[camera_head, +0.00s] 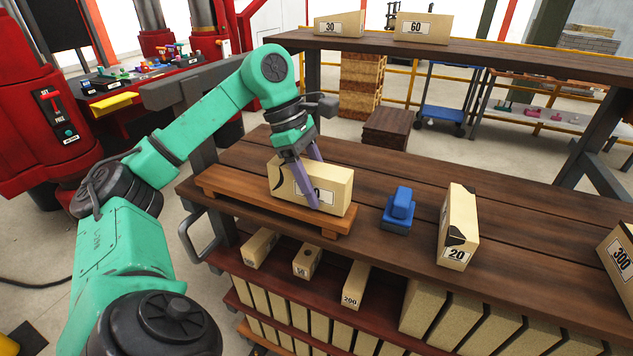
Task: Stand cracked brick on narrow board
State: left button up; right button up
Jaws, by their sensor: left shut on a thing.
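A tan brick (338,191) with a dark curved mark like a crack at its left end sits over the right part of a narrow brown board (228,187). The brick's long side faces me. Its label is partly covered by a finger, with a 0 showing. My left gripper (314,186) reaches down from above, shut on this brick, one purple finger across its front and the other behind it. The brick's underside seems to touch the board, but I cannot tell if its weight rests there. My right gripper is not in view.
On the dark table (390,180), right of the board, are a blue block-like tool (399,210) and a brick marked 20 (459,228) with black corners. A brick marked 300 (620,255) stands at the right edge. A raised shelf (480,62) behind holds two bricks.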

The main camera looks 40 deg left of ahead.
pick_arm(q)
jog(key=shift+f, duration=0.3)
jog(key=o, duration=1.3)
jog(key=shift+o, duration=0.2)
jog(key=shift+s, duration=0.1)
jog(key=p+v, duration=0.3)
jog(key=v, duration=0.3)
jog(key=p+v, duration=0.3)
jog(key=v, duration=0.4)
jog(key=shift+d+r+p, duration=0.1)
jog(key=shift+d+p, duration=0.15)
jog(key=shift+p, duration=0.15)
jog(key=shift+p+v, duration=0.45)
jog(key=shift+v, duration=0.35)
jog(key=shift+a, duration=0.15)
